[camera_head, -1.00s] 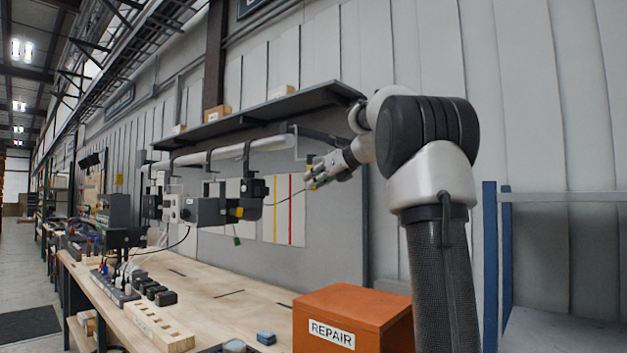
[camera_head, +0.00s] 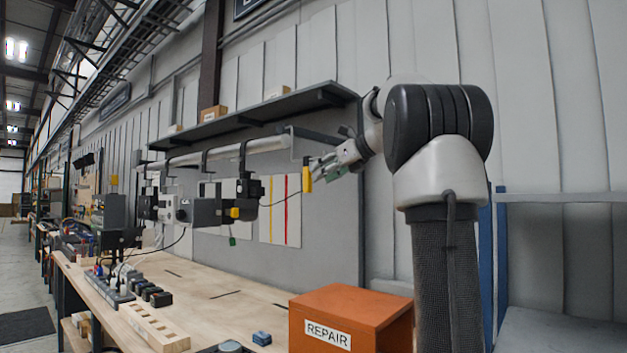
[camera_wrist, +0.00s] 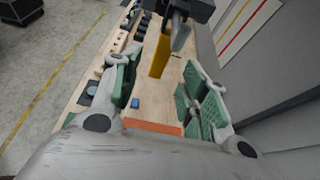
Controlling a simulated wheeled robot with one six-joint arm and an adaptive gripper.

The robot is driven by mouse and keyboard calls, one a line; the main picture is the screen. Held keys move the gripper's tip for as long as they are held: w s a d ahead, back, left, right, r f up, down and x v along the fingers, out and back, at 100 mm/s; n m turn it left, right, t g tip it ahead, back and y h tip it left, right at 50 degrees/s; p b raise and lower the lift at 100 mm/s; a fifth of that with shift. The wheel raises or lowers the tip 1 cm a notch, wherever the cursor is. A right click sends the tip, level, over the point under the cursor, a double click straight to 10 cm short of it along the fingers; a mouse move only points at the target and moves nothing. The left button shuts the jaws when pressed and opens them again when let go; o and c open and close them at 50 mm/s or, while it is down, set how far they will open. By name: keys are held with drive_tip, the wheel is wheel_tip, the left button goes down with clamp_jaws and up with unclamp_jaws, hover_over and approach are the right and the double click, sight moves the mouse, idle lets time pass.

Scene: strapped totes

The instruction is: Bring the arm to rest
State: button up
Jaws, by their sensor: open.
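My gripper (camera_head: 328,170) is raised in front of the wall, below the dark shelf and above the back of the bench. In the wrist view my gripper (camera_wrist: 163,92) shows its two green-padded fingers spread wide, with nothing held between them. A yellow piece (camera_head: 307,178) is close by the fingertips, with a thin cable running left from it. In the wrist view this yellow piece (camera_wrist: 160,55) is seen beyond the fingers. Whether it touches a fingertip I cannot tell. My arm is bent at a high elbow.
An orange box (camera_head: 350,303) labelled REPAIR stands on the wooden bench (camera_head: 210,292) below my arm. A dark shelf (camera_head: 265,112) and a pipe with hanging tools (camera_head: 228,208) are at the wall. A blue-posted rack (camera_head: 501,265) stands right. Open floor lies left.

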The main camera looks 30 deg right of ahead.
drive_tip(key=s+d+r+n, duration=0.2)
drive_tip(key=s+d+n, duration=0.1)
drive_tip(key=s, duration=0.2)
drive_tip(key=s+f+n+g+h, duration=0.2)
drive_tip(key=s+f+n, duration=0.3)
drive_tip(key=f, duration=0.4)
drive_tip(key=s+f+n+g+h, duration=0.1)
drive_tip(key=s+f+n+g, duration=0.2)
drive_tip(key=f+n, duration=0.5)
drive_tip(key=s+a+f+n+g, duration=0.1)
drive_tip(key=s+a+f+n, duration=0.6)
drive_tip(key=s+f, duration=0.3)
drive_tip(key=s+a+f+n+g+h, duration=0.1)
drive_tip(key=s+a+f+n+g, duration=0.1)
drive_tip(key=s+a+f+n, duration=0.6)
drive_tip(key=shift+s+f+n+h, duration=0.4)
drive_tip(key=shift+s+f, duration=0.5)
drive_tip(key=shift+s, duration=0.8)
